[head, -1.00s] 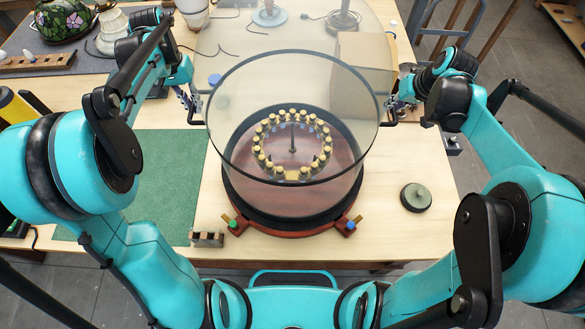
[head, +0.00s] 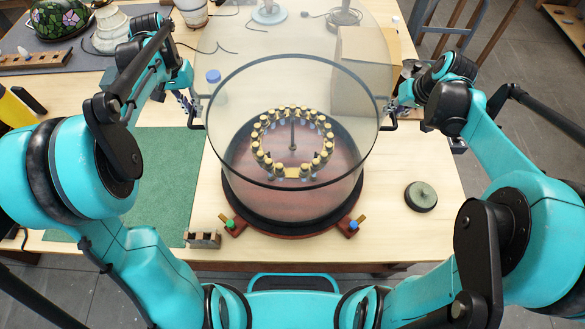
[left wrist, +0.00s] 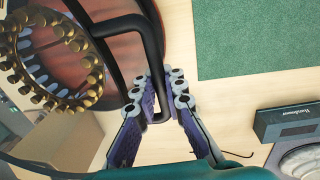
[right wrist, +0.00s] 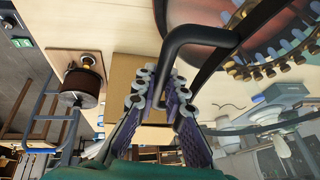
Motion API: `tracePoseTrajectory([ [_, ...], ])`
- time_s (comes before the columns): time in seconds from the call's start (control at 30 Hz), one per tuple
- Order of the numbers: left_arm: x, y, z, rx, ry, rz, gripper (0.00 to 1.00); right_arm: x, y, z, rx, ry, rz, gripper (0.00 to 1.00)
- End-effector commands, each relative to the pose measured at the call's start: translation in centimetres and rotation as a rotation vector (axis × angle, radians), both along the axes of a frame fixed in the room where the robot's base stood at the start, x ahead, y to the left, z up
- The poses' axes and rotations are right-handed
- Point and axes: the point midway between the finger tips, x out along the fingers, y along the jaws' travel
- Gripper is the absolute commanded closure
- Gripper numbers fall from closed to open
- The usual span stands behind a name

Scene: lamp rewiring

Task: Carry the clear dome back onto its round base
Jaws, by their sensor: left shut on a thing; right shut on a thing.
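The clear dome (head: 292,187) has a black rim with a black bar handle on each side. It is held above the round red-brown base (head: 290,232), roughly centred over it in the head view. I cannot tell how large the gap is. My left gripper (head: 190,108) is shut on the left handle, which also shows in the left wrist view (left wrist: 151,50). My right gripper (head: 397,108) is shut on the right handle, seen in the right wrist view (right wrist: 205,35). A ring of brass-topped pieces (head: 292,174) stands on the base around a central rod, visible through the dome.
A dark round disc (head: 420,196) lies right of the base. A small slotted block (head: 203,240) lies front left, by a green mat (head: 165,165). A blue-capped item (head: 213,76) and a cardboard box (head: 362,75) are behind. Small coloured pegs stand on the base's front feet.

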Motion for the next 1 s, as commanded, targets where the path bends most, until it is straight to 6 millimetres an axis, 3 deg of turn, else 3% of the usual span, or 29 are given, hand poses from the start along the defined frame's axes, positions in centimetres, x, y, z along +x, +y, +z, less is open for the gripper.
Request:
tracePoseTrajectory([
  [0.03, 0.0, 0.1, -0.4, 0.001, 0.0, 0.001, 1.0, 0.0, -0.1, -0.4, -0.001, -0.001, -0.001, 1.0],
  [0.1, 0.0, 0.1, -0.2, 0.001, 0.0, 0.001, 0.75, 0.0, -0.1, -0.3, -0.002, 0.0, -0.001, 0.74],
  [0.13, 0.0, 0.1, -0.2, 0.001, 0.0, 0.001, 0.69, 0.0, -0.1, -0.2, -0.001, 0.0, 0.0, 0.69],
  [0.43, 0.0, 0.0, -0.1, 0.0, 0.0, 0.0, 0.69, 0.0, 0.0, -0.2, 0.0, 0.0, 0.0, 0.69],
  [0.57, 0.0, 0.1, 0.9, 0.0, 0.0, 0.0, 0.69, 0.0, 0.0, -0.2, 0.0, 0.0, 0.0, 0.69],
  [1.0, -0.1, 0.9, 9.7, 0.001, 0.0, 0.001, 0.69, 0.0, 0.0, -0.2, 0.0, 0.0, 0.0, 0.69],
])
